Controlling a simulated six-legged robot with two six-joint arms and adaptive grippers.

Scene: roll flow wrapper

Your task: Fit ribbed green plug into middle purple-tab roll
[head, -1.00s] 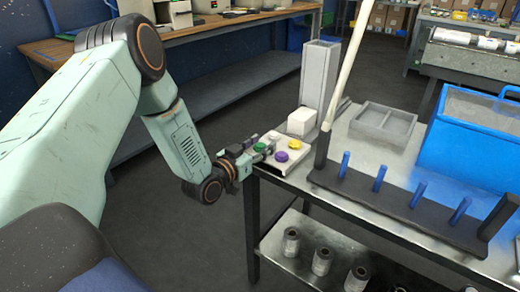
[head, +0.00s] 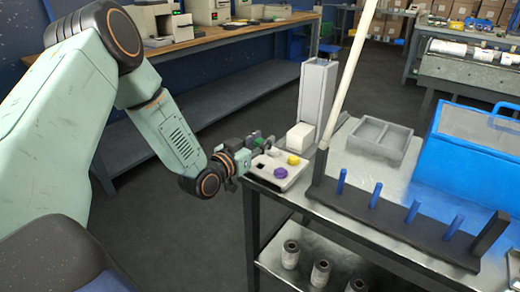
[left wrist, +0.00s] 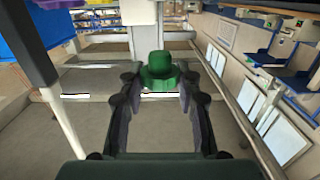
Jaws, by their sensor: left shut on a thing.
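The green plug (left wrist: 160,72) is between the fingertips of my left gripper (head: 253,146), which is shut on it. In the left wrist view the plug stands upright at the tips; its ribs are too small to make out. In the head view the green plug (head: 258,142) is above the left edge of a white plate (head: 262,180). A purple plug (head: 280,173) and a yellow plug (head: 293,160) sit on that plate. Grey rolls (head: 290,254) stand on the lower shelf; no purple tab shows on them. My right gripper is out of view.
A white block (head: 300,136) and a tall grey holder (head: 317,92) stand behind the plate. A black rack with blue pegs (head: 376,194), a grey divided tray (head: 380,138) and a blue bin (head: 475,145) occupy the metal table. A pale pole rises beside the rack.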

